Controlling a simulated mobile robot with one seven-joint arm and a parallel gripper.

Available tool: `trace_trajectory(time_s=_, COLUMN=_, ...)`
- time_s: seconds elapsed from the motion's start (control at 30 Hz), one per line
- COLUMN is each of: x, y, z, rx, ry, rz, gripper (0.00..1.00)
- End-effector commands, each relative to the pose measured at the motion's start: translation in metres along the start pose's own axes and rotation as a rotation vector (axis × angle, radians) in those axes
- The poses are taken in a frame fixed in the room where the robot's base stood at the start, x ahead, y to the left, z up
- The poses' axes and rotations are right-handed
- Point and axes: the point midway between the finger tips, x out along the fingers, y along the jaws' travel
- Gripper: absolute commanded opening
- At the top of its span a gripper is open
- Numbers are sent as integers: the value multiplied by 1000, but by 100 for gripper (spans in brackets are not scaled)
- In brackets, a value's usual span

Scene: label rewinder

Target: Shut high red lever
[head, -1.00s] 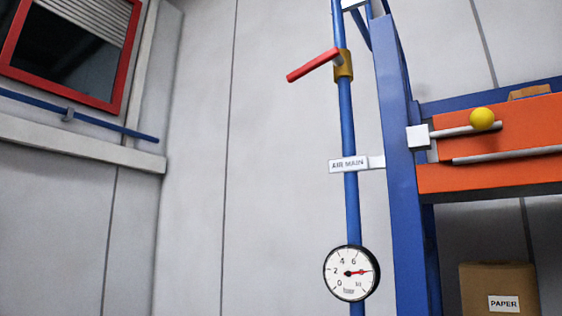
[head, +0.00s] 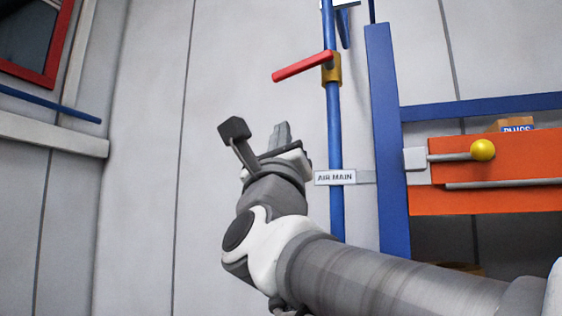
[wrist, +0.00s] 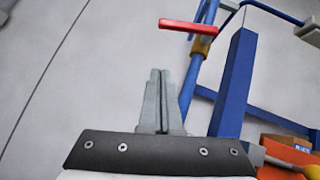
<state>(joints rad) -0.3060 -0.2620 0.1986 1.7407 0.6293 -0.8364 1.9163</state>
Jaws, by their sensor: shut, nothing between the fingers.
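The red lever (head: 301,67) is on a brass valve (head: 331,69) high on the vertical blue pipe (head: 336,130). It sticks out to the left of the pipe, across it, tilted a little down at its free end in the head view. My gripper (head: 281,130) points up, below and left of the lever, apart from it. Its fingers are together and empty. In the wrist view the fingertips (wrist: 159,73) are below the lever (wrist: 187,26), with a gap between, and the brass valve (wrist: 201,46) shows to the right.
A white "AIR MAIN" sign (head: 335,177) is on the pipe just right of my gripper. A blue upright (head: 385,140) and an orange panel (head: 520,160) with a yellow-knobbed handle (head: 482,150) stand further right. Bare wall (head: 215,60) lies left of the lever.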

Motion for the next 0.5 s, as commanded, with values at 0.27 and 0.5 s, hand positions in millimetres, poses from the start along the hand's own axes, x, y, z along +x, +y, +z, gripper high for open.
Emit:
trace_trajectory(time_s=0.27, x=34, y=-3, z=4, rx=24, ry=-1, rz=-13, gripper=0)
trace_trajectory(time_s=0.5, x=86, y=-4, z=5, rx=21, ry=-1, rz=-13, gripper=0)
